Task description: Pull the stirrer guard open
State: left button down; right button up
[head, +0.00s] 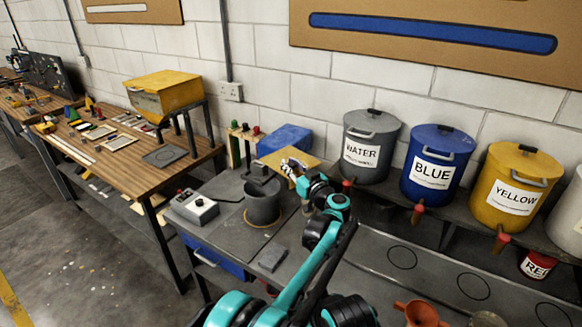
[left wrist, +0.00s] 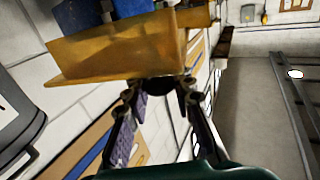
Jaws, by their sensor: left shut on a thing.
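The yellow stirrer guard (head: 272,157) stands behind the stirrer pot in the head view. In the left wrist view the guard (left wrist: 115,48) is a tilted yellow panel filling the upper middle. My left gripper (head: 293,168) is at the guard's front side. In the left wrist view my left gripper (left wrist: 160,90) has its fingers on both sides of a dark knob (left wrist: 165,88) at the guard's lower edge, shut on it. Fingers partly hide the knob. The grey pot (head: 263,206) stands left of my left gripper, with the dark stirrer (head: 262,182) above it. My right gripper is out of view.
A grey control box (head: 193,207) sits left of the pot, and a blue motor-like housing (head: 285,138) is behind the guard. Lidded WATER (head: 367,150), BLUE (head: 437,165) and YELLOW (head: 513,190) drums stand to the right. An orange funnel (head: 420,313) is at the front.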

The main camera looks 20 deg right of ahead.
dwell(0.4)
pick_arm(q)
jog(key=c, duration=1.3)
grip_release()
jog(key=shift+o, duration=0.2)
notch_tip(320, 180, up, 10)
